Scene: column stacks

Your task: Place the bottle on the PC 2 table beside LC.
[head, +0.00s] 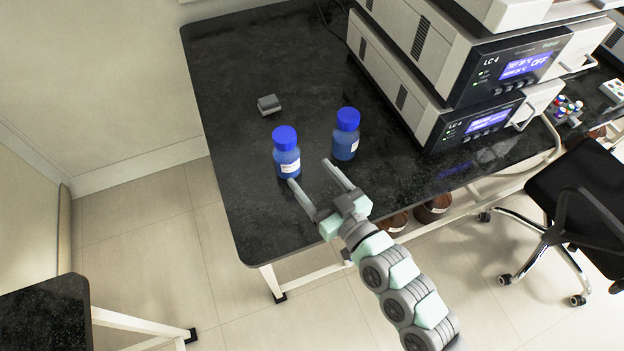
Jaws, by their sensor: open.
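Two blue bottles with blue caps and white labels stand upright on the dark table (225,95). The left bottle (286,155) is nearer the table's left edge, and the right bottle (346,135) is nearer the stacked LC instruments (470,70), whose fronts read LC 4. I cannot tell which bottle the task means, and no PC 2 marking is legible. My gripper (310,176) is open in front of the bottles. Its left finger overlaps the left bottle's base in the picture; contact cannot be told. Its right finger points to the gap below the right bottle.
A small grey block (268,104) lies behind the bottles. Brown bottles (433,208) stand on a lower rail under the table. A black chair (580,190) is at the right. Another dark table (45,315) shows at bottom left. The table's left part is clear.

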